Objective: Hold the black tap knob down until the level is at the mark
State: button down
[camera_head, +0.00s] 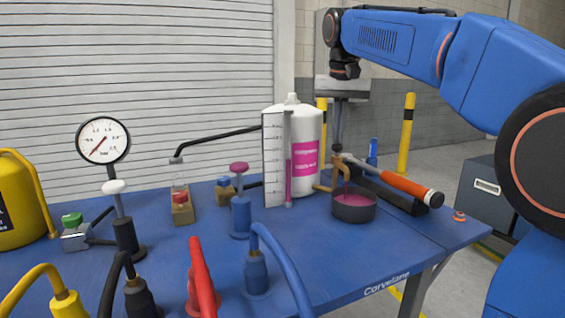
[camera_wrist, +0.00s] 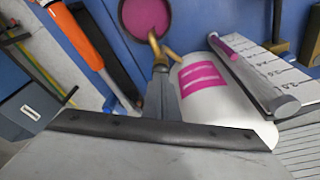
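A white canister (camera_head: 307,140) with a magenta label stands at the table's back, with a scale board (camera_head: 273,165) and a clear level tube (camera_head: 288,135). Magenta fills the tube's lower part; I cannot make out a distinct target mark. A brass tap (camera_head: 341,172) comes off the canister's right side, and a thin magenta stream falls from it into a dark bowl (camera_head: 354,210). My gripper (camera_head: 337,148) points down, fingers together, its tips at the tap's top. The black knob is hidden beneath them. The wrist view shows the fingers (camera_wrist: 158,72) over the brass tap (camera_wrist: 160,48).
An orange-handled tool (camera_head: 400,185) lies in a black holder right of the bowl. A pink-topped plunger (camera_head: 239,190), a gauge (camera_head: 103,140) and several coloured hoses stand left and in front. The table's right edge is close to the bowl.

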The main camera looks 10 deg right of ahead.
dwell(0.5)
jog(key=w+v, duration=0.1)
jog(key=v, duration=0.5)
jog(key=shift+r, duration=0.55)
jog(key=shift+d, duration=0.1)
